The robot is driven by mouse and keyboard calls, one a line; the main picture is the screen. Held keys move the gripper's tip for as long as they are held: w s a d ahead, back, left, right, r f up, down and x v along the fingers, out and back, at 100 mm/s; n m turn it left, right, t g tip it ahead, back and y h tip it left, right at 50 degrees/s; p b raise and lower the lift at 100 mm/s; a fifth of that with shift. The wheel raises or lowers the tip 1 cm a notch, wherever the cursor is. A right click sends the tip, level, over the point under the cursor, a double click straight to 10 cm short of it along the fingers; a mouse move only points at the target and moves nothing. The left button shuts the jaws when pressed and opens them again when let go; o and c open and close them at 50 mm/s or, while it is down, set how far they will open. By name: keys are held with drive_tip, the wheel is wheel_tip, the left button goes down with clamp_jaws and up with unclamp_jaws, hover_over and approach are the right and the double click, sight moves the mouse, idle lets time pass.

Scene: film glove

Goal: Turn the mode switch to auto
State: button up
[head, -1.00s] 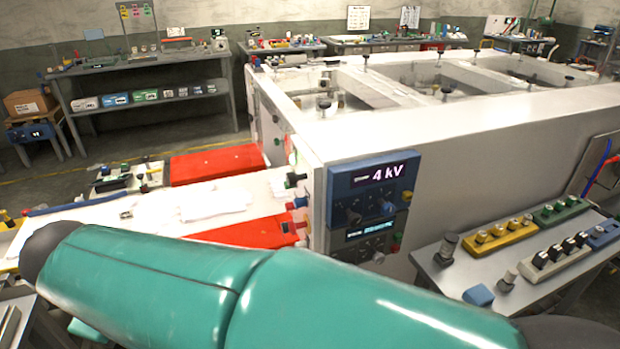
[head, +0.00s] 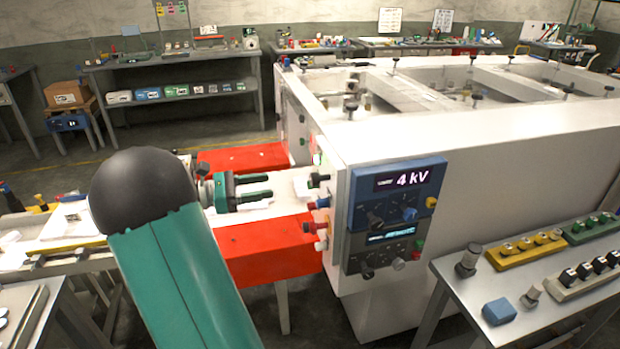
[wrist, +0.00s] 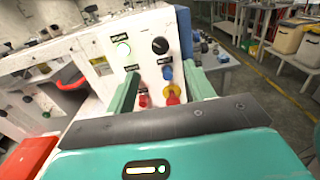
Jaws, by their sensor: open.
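In the wrist view, a black round knob (wrist: 160,45) with a pale pointer mark sits on a white control panel (wrist: 140,62); it looks like the mode switch, but its label and setting are too small to read. In the head view, the panel is nearly edge-on and a black knob (head: 318,180) sticks out from it, apparently the same one. My gripper (head: 270,186) is open and empty, its fingers pointing right toward the panel, with a gap before the knob. In the wrist view, the fingers (wrist: 163,86) flank the panel's lower part, the knob above and between them.
A blue 4 kV unit (head: 398,195) is on the adjoining face. A red surface (head: 265,250) lies below my gripper.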

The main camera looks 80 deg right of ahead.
sight(311, 178)
drive_tip(key=x, duration=1.3)
drive_tip(key=shift+s+d, duration=0.2)
drive_tip(key=shift+s, duration=0.05)
drive_tip(key=c, duration=0.9)
